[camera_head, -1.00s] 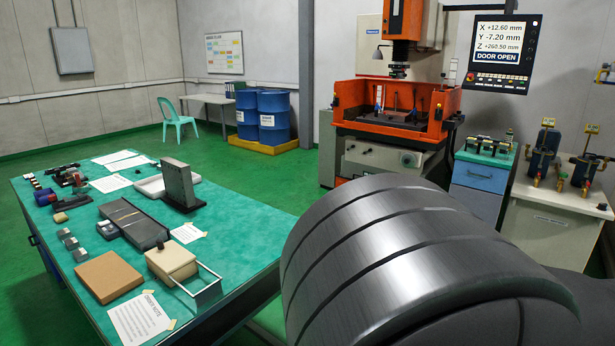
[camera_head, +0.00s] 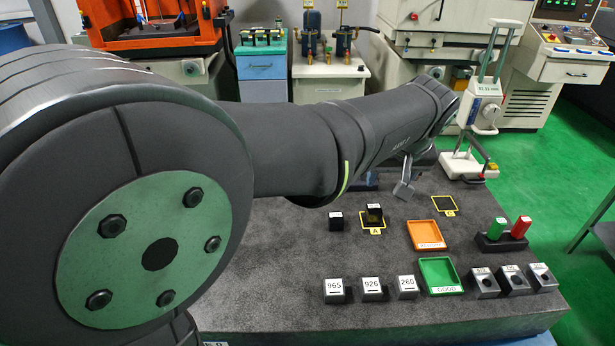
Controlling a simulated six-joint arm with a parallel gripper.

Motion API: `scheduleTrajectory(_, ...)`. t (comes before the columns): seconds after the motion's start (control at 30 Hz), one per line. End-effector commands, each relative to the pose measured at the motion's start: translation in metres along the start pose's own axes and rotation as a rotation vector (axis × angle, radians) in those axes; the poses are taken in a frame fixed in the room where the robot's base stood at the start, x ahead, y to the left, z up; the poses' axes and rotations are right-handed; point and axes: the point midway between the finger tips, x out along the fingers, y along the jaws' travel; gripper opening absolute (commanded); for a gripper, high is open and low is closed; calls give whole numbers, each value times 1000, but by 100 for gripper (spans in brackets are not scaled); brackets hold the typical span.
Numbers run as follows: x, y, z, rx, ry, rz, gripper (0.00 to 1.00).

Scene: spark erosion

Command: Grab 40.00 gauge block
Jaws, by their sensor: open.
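No block here can be read as 40.00. Three small dark grey blocks stand at the front right: the left (camera_head: 484,285), the middle (camera_head: 513,280) and the right (camera_head: 541,277). Their top labels are too small to read. Three blocks with white labels 965 (camera_head: 334,291), 926 (camera_head: 372,290) and 260 (camera_head: 407,288) stand left of the green tray. My gripper (camera_head: 404,187) shows only partly, below my forearm. It is open, over the back of the granite plate, behind the trays and apart from the front blocks.
The granite plate (camera_head: 270,270) holds an orange tray (camera_head: 424,235), a green GOOD tray (camera_head: 440,276), and a stand with green and red pieces (camera_head: 503,236). Dark blocks stand near yellow mark A (camera_head: 373,229). A height gauge (camera_head: 485,110) stands at the back right.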

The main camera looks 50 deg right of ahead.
Motion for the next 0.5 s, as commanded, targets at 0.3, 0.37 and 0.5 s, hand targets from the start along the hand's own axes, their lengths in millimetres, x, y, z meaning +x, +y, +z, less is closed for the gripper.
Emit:
scheduleTrajectory(0.3, 43, -3, -3, -1, -8, -5, 58)
scheduleTrajectory(0.37, 57, -3, -2, -1, -8, -5, 58)
scheduleTrajectory(0.5, 87, -2, -2, -1, -8, -4, 58)
